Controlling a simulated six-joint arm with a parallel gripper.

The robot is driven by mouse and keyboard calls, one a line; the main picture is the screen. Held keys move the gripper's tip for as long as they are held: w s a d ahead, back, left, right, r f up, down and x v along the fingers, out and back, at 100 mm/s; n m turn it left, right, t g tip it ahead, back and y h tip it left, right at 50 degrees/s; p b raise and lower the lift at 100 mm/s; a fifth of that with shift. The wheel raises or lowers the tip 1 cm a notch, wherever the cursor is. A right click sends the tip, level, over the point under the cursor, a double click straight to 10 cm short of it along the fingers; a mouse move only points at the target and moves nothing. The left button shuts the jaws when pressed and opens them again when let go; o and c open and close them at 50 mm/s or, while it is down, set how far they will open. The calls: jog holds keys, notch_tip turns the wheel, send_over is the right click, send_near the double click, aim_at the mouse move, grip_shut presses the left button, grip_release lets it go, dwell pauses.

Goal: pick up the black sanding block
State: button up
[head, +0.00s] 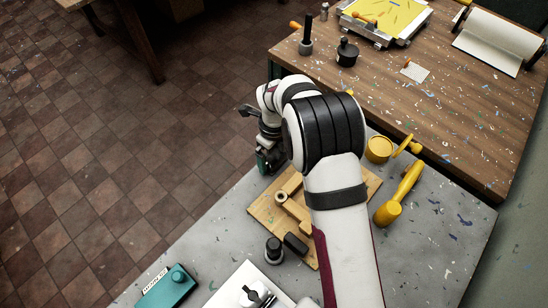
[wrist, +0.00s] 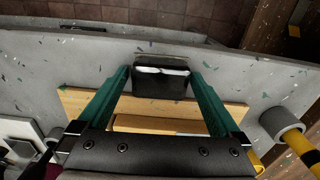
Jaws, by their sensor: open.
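In the wrist view a black block (wrist: 160,85) with a white strip across it lies on the grey tabletop, just beyond the wooden board. I take it to be the sanding block. My gripper (wrist: 160,73) is open, its green fingers either side of the block with a gap showing at each. I cannot tell how far the tips are above the table. In the head view my gripper (head: 264,160) is at the table's far left edge, and this block is hidden there by the gripper and arm.
A wooden board (head: 264,212) with raised strips carries a dark block (head: 295,244). Near it are a black round knob (head: 273,250), a teal box (head: 167,288) and yellow tools (head: 400,195). A wooden table (head: 460,110) adjoins at back right. Open floor lies beyond the left edge.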

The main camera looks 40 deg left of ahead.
aim_at(274, 156)
jog(key=c, duration=1.2)
jog(key=shift+r, duration=0.6)
notch_tip(274, 156, up, 3)
jog(key=w+d+r, duration=0.1)
jog(key=d+r, duration=0.1)
jog(key=d, duration=0.1)
jog(key=w+d+r, duration=0.2)
jog(key=d, duration=0.2)
jog(key=w+d+r, duration=0.1)
jog(key=d+r, duration=0.2)
jog(key=shift+w+d, duration=0.3)
jog(key=shift+d, duration=0.1)
